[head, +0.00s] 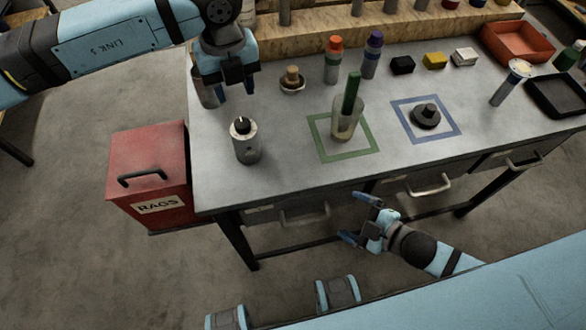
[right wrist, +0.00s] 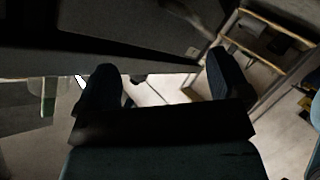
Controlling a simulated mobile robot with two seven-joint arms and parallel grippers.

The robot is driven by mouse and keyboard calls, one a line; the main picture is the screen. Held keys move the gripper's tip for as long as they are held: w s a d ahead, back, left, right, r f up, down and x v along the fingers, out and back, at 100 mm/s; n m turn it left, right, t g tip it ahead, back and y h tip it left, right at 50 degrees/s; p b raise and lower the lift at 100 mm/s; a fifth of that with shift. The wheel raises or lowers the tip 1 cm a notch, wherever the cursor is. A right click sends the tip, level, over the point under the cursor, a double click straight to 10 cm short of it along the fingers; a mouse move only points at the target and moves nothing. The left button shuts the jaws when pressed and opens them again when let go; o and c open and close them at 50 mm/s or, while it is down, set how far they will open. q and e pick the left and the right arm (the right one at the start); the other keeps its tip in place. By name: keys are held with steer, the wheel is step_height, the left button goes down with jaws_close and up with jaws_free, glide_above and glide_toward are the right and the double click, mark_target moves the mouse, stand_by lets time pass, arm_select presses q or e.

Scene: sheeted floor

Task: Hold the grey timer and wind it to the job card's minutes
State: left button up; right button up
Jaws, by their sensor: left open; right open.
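The grey timer (head: 246,147) stands upright near the left front of the table, a cylinder with a black and white knob on top. My left gripper (head: 237,88) is open and empty above the table, behind the timer and apart from it. My right gripper (head: 360,222) is open and empty in front of the table's front edge, near the drawers. The right wrist view shows its two dark fingers (right wrist: 170,85) spread with nothing between them. I cannot make out a job card or its minutes in these views.
A clear beaker (head: 347,125) with a green bar stands in a green square; a dark weight-like piece (head: 426,116) sits in a blue square. Bottles (head: 333,60), small blocks and trays (head: 515,42) line the back and right. A red rags bin (head: 150,165) stands left.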

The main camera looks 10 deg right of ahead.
mark_target(245, 141)
steer(key=w+a+r+m+t+y, duration=0.1)
steer(key=w+a+r+m, duration=0.2)
steer(key=m, duration=0.7)
steer(key=w+a+r+m+y, duration=0.1)
steer(key=w+a+r+m, duration=0.2)
steer(key=m, duration=0.8)
steer(key=w+a+r+m+t+y, duration=0.1)
steer(key=a+r+m, duration=0.3)
steer(key=m, duration=0.6)
steer(key=shift+w+a+r+t, duration=0.15)
steer(key=shift+w+r+t, duration=0.15)
steer(key=shift+w+r, duration=0.75)
steer(key=m, duration=0.3)
steer(key=a+f+m, duration=0.1)
steer(key=m, duration=0.5)
steer(key=shift+a+f+m, duration=0.25)
steer(key=shift+a+m, duration=0.15)
steer(key=m, duration=0.2)
steer(key=shift+a+f+m, duration=0.15)
steer(key=shift+f+m, duration=0.15)
steer(key=shift+f, duration=0.05)
steer(key=shift+w+a, duration=0.2)
steer(key=x, duration=1.3)
steer(key=shift+w+r, duration=0.1)
steer(key=shift+w, duration=0.05)
